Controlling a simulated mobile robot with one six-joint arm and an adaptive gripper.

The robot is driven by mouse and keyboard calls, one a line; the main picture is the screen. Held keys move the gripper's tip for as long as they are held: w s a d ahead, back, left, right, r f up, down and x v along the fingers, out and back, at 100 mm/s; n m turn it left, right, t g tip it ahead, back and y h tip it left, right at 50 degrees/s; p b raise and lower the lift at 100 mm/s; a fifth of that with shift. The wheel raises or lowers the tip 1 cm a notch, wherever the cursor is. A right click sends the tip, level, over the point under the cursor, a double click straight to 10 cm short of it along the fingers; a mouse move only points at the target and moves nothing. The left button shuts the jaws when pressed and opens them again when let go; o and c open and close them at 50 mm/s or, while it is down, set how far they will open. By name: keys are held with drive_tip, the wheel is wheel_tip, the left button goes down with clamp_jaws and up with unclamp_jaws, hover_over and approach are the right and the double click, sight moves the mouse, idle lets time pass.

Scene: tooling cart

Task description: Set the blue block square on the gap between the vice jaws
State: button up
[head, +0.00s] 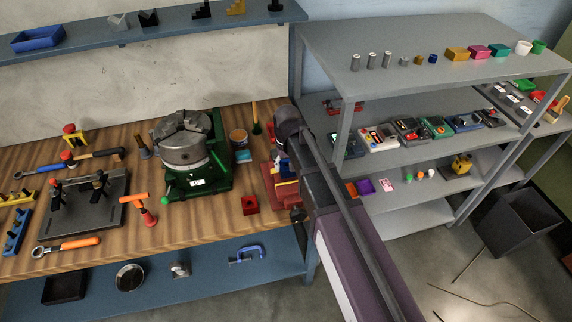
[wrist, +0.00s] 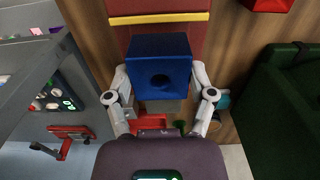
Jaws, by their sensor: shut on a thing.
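The blue block (wrist: 160,62), with a dark round hole in its facing side, is between the fingers of my gripper (wrist: 160,78) in the wrist view. My gripper is shut on it from both sides. The red vice (wrist: 160,36), with a yellow strip (wrist: 160,18) across it, shows beyond and under the block. The block hides the jaw gap, and I cannot tell whether the block touches the jaws. In the head view my arm partly hides the vice (head: 286,196) at the bench's right end, and the block is hard to make out there.
A green-based chuck (head: 184,150) stands left of the vice. A small red block (head: 250,205) lies between them near the bench front. A tin (head: 239,138) stands behind. The grey shelf rack (head: 345,125) stands close on the right.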

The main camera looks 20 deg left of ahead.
drive_tip(key=shift+f+b, duration=1.6)
drive_tip(key=shift+b, duration=0.05)
idle(2.9)
idle(0.4)
drive_tip(key=o, duration=1.3)
drive_tip(key=shift+c, duration=0.2)
drive_tip(key=shift+r, duration=0.15)
drive_tip(key=shift+r+p, duration=2.9)
drive_tip(key=shift+p, duration=0.15)
